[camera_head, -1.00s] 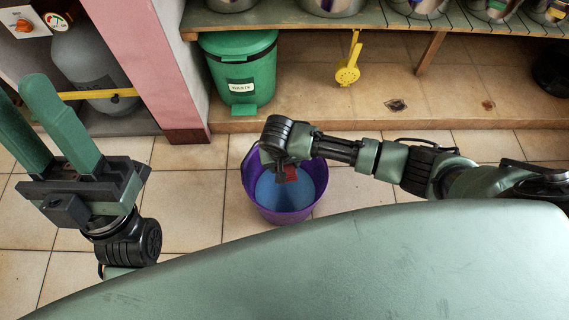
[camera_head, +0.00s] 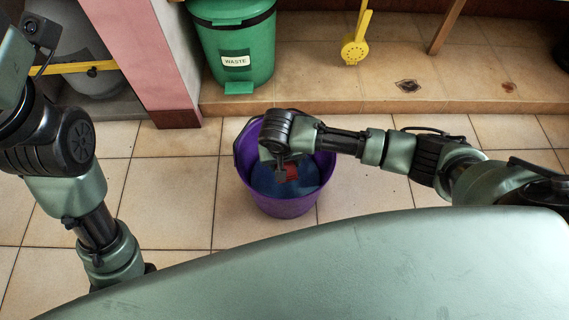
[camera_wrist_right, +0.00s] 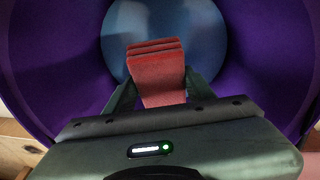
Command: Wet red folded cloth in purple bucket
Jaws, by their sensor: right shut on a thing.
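The purple bucket (camera_head: 275,207) stands upright on the tiled floor with blue water (camera_head: 306,178) inside. My right gripper (camera_head: 287,172) points down into the bucket's opening. It is shut on the red folded cloth (camera_head: 292,173), which is mostly hidden by the gripper. In the right wrist view, my right gripper (camera_wrist_right: 160,92) pinches the cloth (camera_wrist_right: 157,68) between its fingers, with the layered folds facing the water (camera_wrist_right: 185,35). The bucket's purple wall (camera_wrist_right: 262,60) surrounds it. I cannot tell whether the cloth touches the water. My left gripper is out of view.
A pink pillar (camera_head: 150,55) and a grey gas cylinder (camera_head: 85,65) stand at the back left. Floor tiles around the bucket are clear.

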